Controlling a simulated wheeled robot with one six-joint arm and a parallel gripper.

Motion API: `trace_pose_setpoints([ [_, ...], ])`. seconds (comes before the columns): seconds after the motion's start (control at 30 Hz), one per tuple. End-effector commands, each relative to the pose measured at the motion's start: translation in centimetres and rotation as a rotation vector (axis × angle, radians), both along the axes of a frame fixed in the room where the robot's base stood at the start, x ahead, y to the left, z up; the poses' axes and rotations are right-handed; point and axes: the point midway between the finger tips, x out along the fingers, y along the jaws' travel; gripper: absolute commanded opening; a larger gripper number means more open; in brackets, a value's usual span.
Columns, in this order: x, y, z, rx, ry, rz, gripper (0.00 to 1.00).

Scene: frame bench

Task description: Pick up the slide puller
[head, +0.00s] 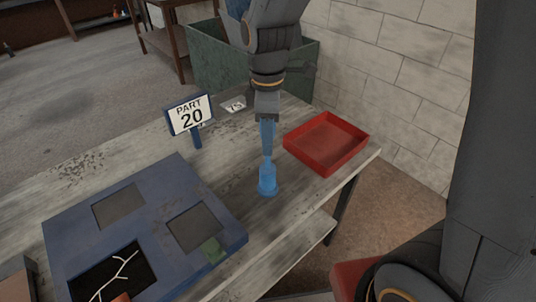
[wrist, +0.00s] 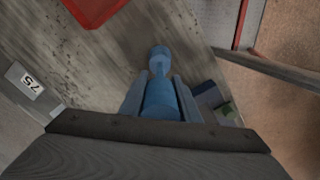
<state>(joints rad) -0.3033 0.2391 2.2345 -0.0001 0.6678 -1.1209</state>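The slide puller (head: 267,180) is a blue tool with a thick upper part, a thin neck and a wider foot. It stands upright on the worn bench top in the head view, with its foot at or very near the surface. My gripper (head: 267,120) is directly above it, pointing down, with its fingers at the puller's top end. In the wrist view the slide puller (wrist: 160,103) lies between the two fingers of my gripper (wrist: 161,88), which appear to press against both sides of its thick part. The fingertips are partly hidden in the head view.
A red tray (head: 326,142) sits right of the puller. A blue board (head: 75,215) with recesses lies front left. A "PART 20" sign (head: 190,113) and a "75" tag (head: 233,103) stand behind. A green bin (head: 215,65) is beyond the bench (head: 115,160).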

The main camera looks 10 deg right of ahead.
Motion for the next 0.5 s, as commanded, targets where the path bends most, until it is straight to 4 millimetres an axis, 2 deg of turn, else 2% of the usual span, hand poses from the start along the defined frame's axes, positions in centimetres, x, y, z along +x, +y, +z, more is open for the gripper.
trace_pose_setpoints([
  [0.03, -0.01, 0.0, 0.0, 0.0, 0.0, 0.0, 0.17],
  [0.13, -0.01, 0.0, 0.01, 0.0, 0.0, 0.0, 0.01],
  [0.5, -0.02, 0.0, 0.02, 0.0, 0.0, 0.0, 0.0],
])
